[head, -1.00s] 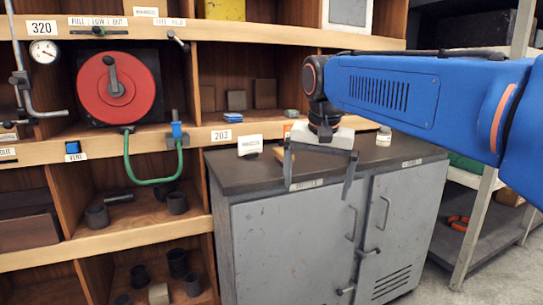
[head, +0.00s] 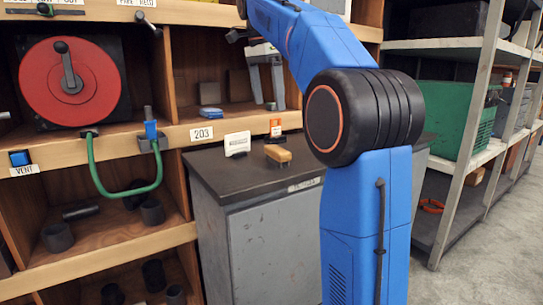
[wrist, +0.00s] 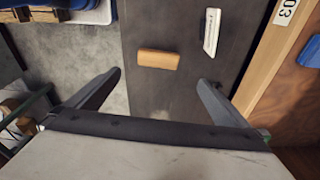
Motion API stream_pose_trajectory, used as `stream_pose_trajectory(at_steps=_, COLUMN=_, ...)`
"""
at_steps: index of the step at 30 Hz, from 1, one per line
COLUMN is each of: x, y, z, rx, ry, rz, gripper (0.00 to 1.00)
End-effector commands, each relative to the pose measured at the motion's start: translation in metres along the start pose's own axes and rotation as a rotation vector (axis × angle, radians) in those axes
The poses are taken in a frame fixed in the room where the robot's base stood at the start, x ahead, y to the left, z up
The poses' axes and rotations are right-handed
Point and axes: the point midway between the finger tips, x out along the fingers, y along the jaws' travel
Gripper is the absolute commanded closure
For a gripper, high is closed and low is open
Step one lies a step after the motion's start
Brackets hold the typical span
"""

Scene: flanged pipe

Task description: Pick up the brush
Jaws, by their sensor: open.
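A small tan wooden block, which looks like the brush (head: 278,153), lies on the dark top of the grey cabinet (head: 265,245). I cannot make out its bristles. In the wrist view the brush (wrist: 158,59) shows just beyond and between my fingertips, lying crosswise, near the cabinet top's edge. My gripper (head: 266,88) is open and empty, pointing down above the cabinet top. In the wrist view both fingers of my gripper (wrist: 161,78) are spread apart, with nothing between them.
A white card (head: 237,143) stands left of the brush, and a small orange-labelled item (head: 275,127) stands behind it. A rack with a green crate (head: 455,120) stands right.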

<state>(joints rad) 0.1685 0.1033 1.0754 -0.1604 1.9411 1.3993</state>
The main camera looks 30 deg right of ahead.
Motion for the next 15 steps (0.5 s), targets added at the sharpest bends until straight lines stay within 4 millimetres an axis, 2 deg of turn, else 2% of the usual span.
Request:
stream_pose_trajectory(at_steps=5, x=0.024, y=0.002, z=0.0, rx=0.0, ry=-0.001, rz=0.004, gripper=0.0)
stream_pose_trajectory(at_steps=15, x=0.084, y=0.002, z=0.0, rx=-0.001, ry=-0.001, rz=0.002, gripper=0.0)
